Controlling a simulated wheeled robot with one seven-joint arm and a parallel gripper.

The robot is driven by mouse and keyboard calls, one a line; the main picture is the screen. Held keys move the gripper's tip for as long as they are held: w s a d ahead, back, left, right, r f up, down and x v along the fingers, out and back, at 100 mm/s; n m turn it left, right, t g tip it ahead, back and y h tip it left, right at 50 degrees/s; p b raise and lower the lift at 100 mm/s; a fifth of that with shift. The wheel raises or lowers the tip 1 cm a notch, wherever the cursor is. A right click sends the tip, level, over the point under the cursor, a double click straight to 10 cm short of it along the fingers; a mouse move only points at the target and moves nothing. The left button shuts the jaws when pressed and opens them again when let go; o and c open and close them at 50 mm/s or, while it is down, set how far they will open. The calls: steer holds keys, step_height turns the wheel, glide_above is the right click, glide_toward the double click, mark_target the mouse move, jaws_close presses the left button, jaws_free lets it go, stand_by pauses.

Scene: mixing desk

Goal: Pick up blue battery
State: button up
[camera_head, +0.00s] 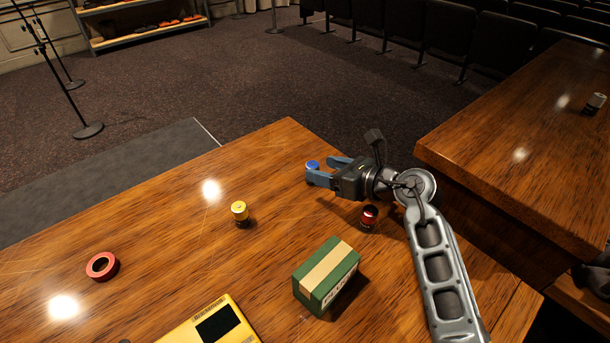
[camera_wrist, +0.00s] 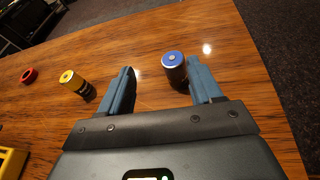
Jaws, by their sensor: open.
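In the wrist view the battery is between the fingertips of my gripper (camera_wrist: 164,82), close to the right finger and apart from the left one. I cannot tell whether it touches the right finger.
A yellow battery (camera_head: 240,212) and a red battery (camera_head: 369,216) stand on the desk (camera_head: 150,235). A green box (camera_head: 327,275), a red tape roll (camera_head: 102,266) and a yellow device (camera_head: 215,325) lie nearer. A second desk (camera_head: 530,150) holds a dark battery-like object (camera_head: 596,102).

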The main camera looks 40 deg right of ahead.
mark_target(307, 166)
steer(key=shift+w+d+f+n+h, duration=0.15)
steer(key=shift+d+f+n+h, duration=0.05)
steer(key=shift+d, duration=0.3)
steer(key=shift+w+d+f+n+h, duration=0.15)
steer(key=shift+d+f+n+h, duration=0.05)
steer(key=shift+d, duration=0.3)
steer(key=shift+w+f+g, duration=0.15)
steer(key=shift+w+g, duration=0.15)
steer(key=shift+a+f+p+x, duration=0.1)
steer(key=shift+a+p+x, duration=0.1)
steer(key=shift+x, duration=1.55)
steer(key=shift+a+f+p+x, duration=0.1)
steer(key=shift+a+p+x, duration=0.1)
steer(key=shift+x, duration=1.5)
steer(key=shift+s, duration=0.1)
steer(key=shift+c, duration=0.4)
steer(key=c, duration=1.1)
